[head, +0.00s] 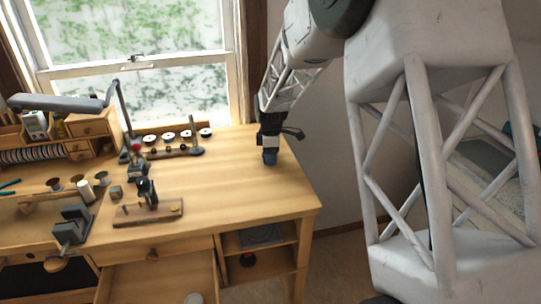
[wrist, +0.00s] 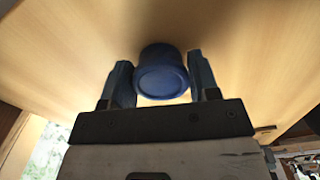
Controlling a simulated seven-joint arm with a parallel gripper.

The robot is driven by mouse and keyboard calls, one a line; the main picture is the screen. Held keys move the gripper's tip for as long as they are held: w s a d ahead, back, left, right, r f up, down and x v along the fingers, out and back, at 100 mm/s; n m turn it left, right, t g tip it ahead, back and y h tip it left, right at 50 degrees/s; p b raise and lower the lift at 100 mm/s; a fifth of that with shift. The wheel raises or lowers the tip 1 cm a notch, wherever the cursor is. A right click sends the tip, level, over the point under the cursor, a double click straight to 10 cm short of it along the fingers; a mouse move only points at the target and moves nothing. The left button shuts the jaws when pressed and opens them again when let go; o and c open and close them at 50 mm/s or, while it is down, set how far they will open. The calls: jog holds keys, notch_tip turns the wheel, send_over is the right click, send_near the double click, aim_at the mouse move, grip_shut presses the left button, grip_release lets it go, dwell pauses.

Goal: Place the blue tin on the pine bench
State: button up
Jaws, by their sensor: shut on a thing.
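The blue tin (head: 270,158) is at the lower end of my gripper (head: 269,149), over the back right part of the pine bench (head: 240,190). In the wrist view the blue tin (wrist: 162,76) sits between the two fingers of my gripper (wrist: 161,70), its round end facing the camera and the pale wood top behind it. My gripper is shut on it. The tin is at or very close to the bench top; I cannot tell whether they touch. In the head view the gripper hides the tin's upper part.
The bench top right and front of the tin is clear. Left of it stands a wooden rack with several spools (head: 180,137). Further left are a small device on a wooden base (head: 148,210), a vise (head: 72,225) and a desk lamp (head: 60,102). A drawer (head: 160,278) is open below.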

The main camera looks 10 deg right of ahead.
jog(key=shift+f, duration=0.1)
jog(key=o, duration=0.9)
notch_tip(320, 180, up, 12)
jog(key=shift+r, duration=0.15)
dwell(0.5)
jog(key=shift+s, duration=0.1)
dwell(0.5)
